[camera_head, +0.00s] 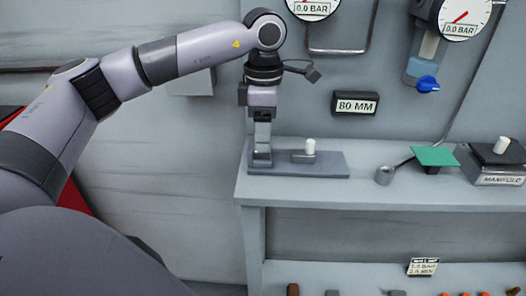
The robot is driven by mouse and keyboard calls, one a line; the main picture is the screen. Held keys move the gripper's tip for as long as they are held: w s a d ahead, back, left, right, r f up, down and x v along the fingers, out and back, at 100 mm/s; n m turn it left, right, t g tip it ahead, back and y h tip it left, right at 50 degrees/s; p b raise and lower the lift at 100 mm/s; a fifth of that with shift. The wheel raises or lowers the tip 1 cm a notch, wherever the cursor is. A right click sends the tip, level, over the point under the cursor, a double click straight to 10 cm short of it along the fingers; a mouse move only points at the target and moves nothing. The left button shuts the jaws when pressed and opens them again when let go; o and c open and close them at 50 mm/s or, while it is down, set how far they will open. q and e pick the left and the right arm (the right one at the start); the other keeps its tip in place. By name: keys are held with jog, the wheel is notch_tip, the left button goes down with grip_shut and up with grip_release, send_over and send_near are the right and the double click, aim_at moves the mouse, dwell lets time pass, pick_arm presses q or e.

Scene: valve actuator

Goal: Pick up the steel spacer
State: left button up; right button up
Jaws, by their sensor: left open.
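My left gripper (262,160) points straight down over the left end of a dark grey plate (330,169) on the bench. It is open, seen nearly side-on, and the gap between its fingers is hard to see. Just right of it, on the plate, sits a small grey block (303,158) with an upright white cylinder (310,146) on it. My right gripper is out of view.
A green plate (435,156) on a dark support and a box marked MANIFOLD (498,178) stand on the right of the bench (420,198). An 80 MM sign (356,104), gauges and a blue-knobbed valve (428,84) are on the wall. Small parts lie on the lower shelf.

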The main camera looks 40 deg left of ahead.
aim_at(256, 155)
pick_arm(q)
jog(key=shift+f, duration=1.45)
grip_shut()
jog(key=shift+r, duration=0.2)
